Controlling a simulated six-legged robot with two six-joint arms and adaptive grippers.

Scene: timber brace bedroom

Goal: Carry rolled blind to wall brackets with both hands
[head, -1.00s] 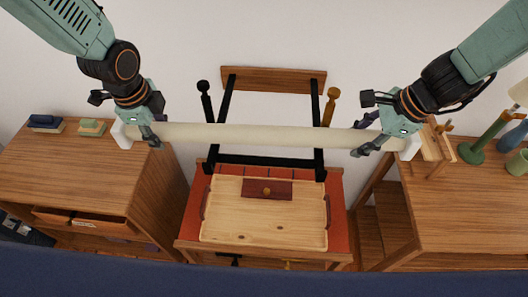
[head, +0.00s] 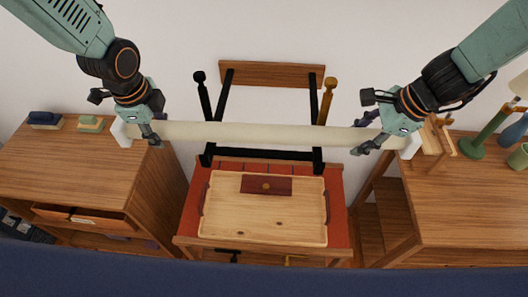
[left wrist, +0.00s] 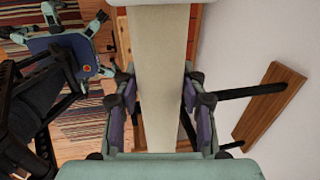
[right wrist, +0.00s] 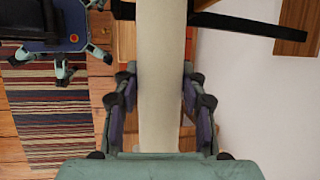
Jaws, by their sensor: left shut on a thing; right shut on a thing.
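The rolled blind (head: 265,134) is a long cream roll with white ends. It lies almost level across the head view, in front of the black wall frame. My left gripper (head: 151,136) is shut around it near its left end, and my right gripper (head: 371,142) near its right end. The roll runs between the fingers in the left wrist view (left wrist: 158,80) and right wrist view (right wrist: 161,80). The blind hides part of these arms.
A light wooden tray (head: 225,225) sits below on a red-topped table. A wooden cabinet (head: 90,175) stands left and a wooden desk (head: 465,215) right. A black knobbed post (head: 200,78) and an amber one (head: 330,85) rise beside the frame.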

